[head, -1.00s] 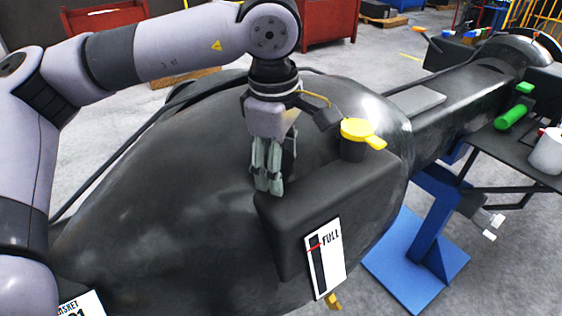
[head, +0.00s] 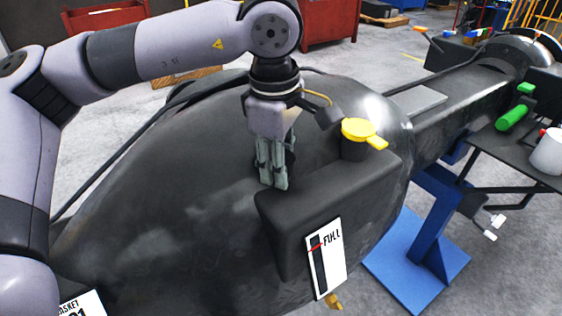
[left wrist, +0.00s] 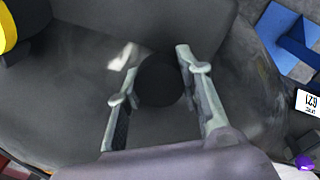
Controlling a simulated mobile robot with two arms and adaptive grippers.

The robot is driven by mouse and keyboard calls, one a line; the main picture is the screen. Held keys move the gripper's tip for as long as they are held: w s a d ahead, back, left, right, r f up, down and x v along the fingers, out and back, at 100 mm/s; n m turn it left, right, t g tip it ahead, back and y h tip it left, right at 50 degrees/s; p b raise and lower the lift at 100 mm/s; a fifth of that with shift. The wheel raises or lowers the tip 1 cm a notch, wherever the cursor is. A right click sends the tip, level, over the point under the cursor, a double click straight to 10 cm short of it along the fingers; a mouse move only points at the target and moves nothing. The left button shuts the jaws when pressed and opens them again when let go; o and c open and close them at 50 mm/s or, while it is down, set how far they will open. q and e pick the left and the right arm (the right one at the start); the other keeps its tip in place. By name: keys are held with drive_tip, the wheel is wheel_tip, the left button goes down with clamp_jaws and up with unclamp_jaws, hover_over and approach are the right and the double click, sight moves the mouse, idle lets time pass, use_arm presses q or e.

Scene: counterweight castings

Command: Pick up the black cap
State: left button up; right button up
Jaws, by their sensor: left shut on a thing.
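The black cap (left wrist: 160,82) shows in the left wrist view as a dark round shape between the two fingers of my left gripper (left wrist: 157,66). The fingers are shut on it from both sides. In the head view my left gripper (head: 273,184) points down at the dark casting, just behind the left end of the black block with the FULL label. The cap cannot be made out there against the dark surface and the fingers. My right gripper is not in view.
A yellow lidded filler neck (head: 362,132) stands on the black block (head: 300,205), right of my left gripper. The large dark casting (head: 160,190) fills the middle. A blue stand (head: 425,250) is at right. A side shelf holds a green item (head: 512,117) and white cup (head: 548,152).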

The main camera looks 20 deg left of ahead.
use_arm(q)
drive_tip(key=shift+r, duration=0.55)
wheel_tip(320, 180, up, 19)
drive_tip(key=shift+f, duration=0.1)
